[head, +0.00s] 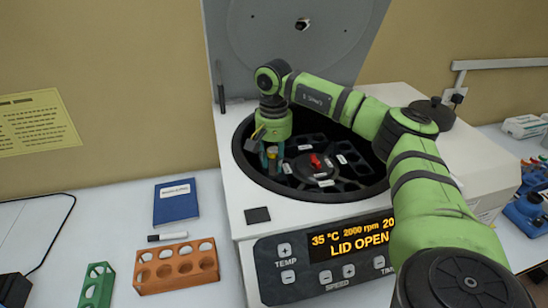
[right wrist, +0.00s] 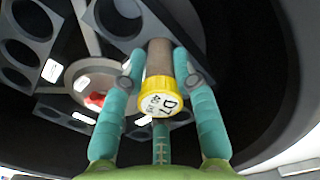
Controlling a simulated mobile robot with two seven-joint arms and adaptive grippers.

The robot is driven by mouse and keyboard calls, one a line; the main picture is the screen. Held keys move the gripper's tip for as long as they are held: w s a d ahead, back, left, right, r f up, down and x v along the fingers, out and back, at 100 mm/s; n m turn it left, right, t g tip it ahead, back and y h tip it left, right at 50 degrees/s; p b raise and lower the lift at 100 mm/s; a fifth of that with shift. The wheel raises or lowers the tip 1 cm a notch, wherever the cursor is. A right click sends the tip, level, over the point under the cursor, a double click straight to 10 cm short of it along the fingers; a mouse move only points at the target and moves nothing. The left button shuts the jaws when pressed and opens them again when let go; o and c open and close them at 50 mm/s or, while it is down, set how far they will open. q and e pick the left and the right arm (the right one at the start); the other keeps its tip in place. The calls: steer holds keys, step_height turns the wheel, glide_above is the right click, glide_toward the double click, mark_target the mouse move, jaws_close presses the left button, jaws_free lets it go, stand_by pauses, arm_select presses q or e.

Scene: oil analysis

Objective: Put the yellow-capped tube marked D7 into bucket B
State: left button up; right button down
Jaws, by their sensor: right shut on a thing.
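My right gripper (head: 272,163) reaches down into the open centrifuge (head: 235,205), at the left side of its bowl. Its teal fingers (right wrist: 160,110) are shut on the tube (right wrist: 158,60), whose yellow cap (right wrist: 157,102) reads D7 in the right wrist view. The tube's far end points toward a dark bucket with round holes (right wrist: 108,20); I cannot tell whether it has entered a hole. Other dark buckets (right wrist: 28,48) sit around the rotor with small white labels, too small to read, so I cannot tell which is B. My left gripper is not in view.
The raised grey lid (head: 290,50) stands behind the bowl. A red knob (head: 316,161) is at the rotor's centre. An orange rack (head: 176,266), a green rack (head: 97,287), a marker (head: 168,237) and a blue book (head: 176,202) lie left of the centrifuge.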

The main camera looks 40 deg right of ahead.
steer(key=c, duration=0.9)
jaws_free()
steer(key=shift+o, duration=0.2)
step_height(320, 180, up, 12)
